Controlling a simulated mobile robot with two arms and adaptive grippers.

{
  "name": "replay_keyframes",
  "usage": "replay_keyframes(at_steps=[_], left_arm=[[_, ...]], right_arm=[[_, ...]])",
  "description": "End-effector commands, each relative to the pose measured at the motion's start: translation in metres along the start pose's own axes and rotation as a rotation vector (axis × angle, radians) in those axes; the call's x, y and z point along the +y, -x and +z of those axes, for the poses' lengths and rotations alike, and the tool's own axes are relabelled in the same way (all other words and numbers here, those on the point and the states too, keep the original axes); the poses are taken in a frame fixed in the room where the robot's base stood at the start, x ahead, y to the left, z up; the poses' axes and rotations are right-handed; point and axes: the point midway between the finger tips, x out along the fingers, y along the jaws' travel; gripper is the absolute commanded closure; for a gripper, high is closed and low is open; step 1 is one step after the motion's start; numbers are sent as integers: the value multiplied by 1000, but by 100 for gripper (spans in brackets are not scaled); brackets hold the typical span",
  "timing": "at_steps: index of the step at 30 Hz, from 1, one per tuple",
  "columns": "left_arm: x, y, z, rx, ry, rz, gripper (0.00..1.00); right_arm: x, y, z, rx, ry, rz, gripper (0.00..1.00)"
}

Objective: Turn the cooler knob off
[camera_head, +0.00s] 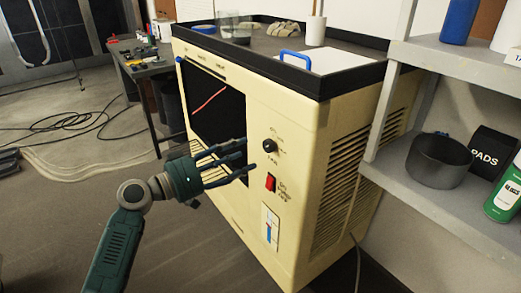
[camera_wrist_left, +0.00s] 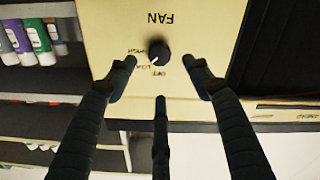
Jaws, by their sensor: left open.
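The cooler (camera_head: 310,125) is a big beige cabinet. Its round black fan knob (camera_head: 270,146) is on the front panel, right of the dark screen. In the left wrist view the knob (camera_wrist_left: 159,51) shows upside down under the FAN label; its white pointer points down-left, near the LOW and OFF marks, and I cannot tell exactly which. My left gripper (camera_head: 243,160) is open and empty, in front of the panel, a little left of and below the knob. In the wrist view its fingers (camera_wrist_left: 162,78) are spread, with the knob beyond their tips. My right gripper is out of view.
A red switch (camera_head: 270,183) is below the knob, with a blue-and-white gauge (camera_head: 270,225) lower down. Grey shelves (camera_head: 430,190) at the right hold a dark pot (camera_head: 438,160) and bottles. A workbench with tools stands at the back left. Floor left of the cooler is mostly open, with cables farther back.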

Motion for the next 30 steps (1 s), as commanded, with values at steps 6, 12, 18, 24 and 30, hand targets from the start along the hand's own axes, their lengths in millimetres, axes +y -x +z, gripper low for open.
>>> replay_keyframes(at_steps=[6,12,18,24,30], left_arm=[[0,-43,0,-1,2,1,49],[-1,-66,0,0,2,-2,49],[-1,-72,1,-1,1,-3,49],[-1,-72,1,-1,1,-3,53],[-2,-72,1,0,1,-3,93]], right_arm=[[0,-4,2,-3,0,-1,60],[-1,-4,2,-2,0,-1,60],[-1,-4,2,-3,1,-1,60],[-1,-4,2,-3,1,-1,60],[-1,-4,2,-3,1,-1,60]])
